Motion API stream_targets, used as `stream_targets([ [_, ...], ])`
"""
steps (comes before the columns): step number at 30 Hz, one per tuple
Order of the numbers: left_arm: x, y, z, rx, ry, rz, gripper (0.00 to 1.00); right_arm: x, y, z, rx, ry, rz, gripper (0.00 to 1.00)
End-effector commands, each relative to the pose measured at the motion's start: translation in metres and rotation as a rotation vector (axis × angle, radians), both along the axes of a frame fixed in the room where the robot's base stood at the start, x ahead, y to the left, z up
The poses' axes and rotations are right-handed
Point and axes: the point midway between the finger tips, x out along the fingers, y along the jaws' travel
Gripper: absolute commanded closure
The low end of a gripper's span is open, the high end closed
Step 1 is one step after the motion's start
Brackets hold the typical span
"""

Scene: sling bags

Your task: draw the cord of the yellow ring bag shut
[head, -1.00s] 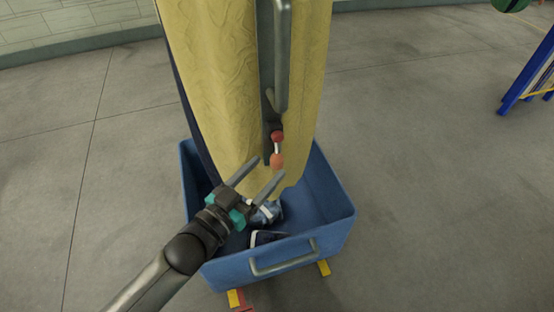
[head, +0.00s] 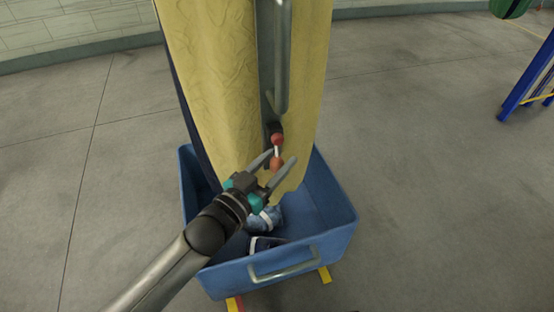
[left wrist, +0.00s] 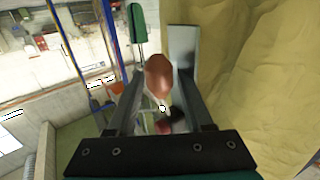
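The yellow bag (head: 215,85) hangs upright, its lower end inside the blue bin. A dark cord end at its front carries a red bead (head: 278,139) and, below it on a pale stem, an orange bead (head: 277,163). My left gripper (head: 276,164) is open, with one finger on each side of the orange bead. In the left wrist view the orange bead (left wrist: 158,76) lies between the parted fingers, with visible gaps. The bag's ring and mouth are out of view. My right gripper is not in view.
The blue bin (head: 325,243) stands under the bag with blue-and-white items (head: 265,220) inside. A blue frame (head: 525,85) stands far right.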

Motion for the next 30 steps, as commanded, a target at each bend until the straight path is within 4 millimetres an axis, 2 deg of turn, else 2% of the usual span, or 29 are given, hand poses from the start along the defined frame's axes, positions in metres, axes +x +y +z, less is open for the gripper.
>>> stream_targets([
  [2,-0.0002,0.0001,-0.0001,0.0,0.0,0.0,0.59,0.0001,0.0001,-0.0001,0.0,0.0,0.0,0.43],
  [13,-0.0002,0.0002,-0.0002,0.0,0.0,0.0,1.0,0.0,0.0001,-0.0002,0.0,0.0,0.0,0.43],
  [30,-0.0004,0.0002,-0.0004,0.0,0.0,0.0,1.0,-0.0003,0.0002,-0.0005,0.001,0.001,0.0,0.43],
])
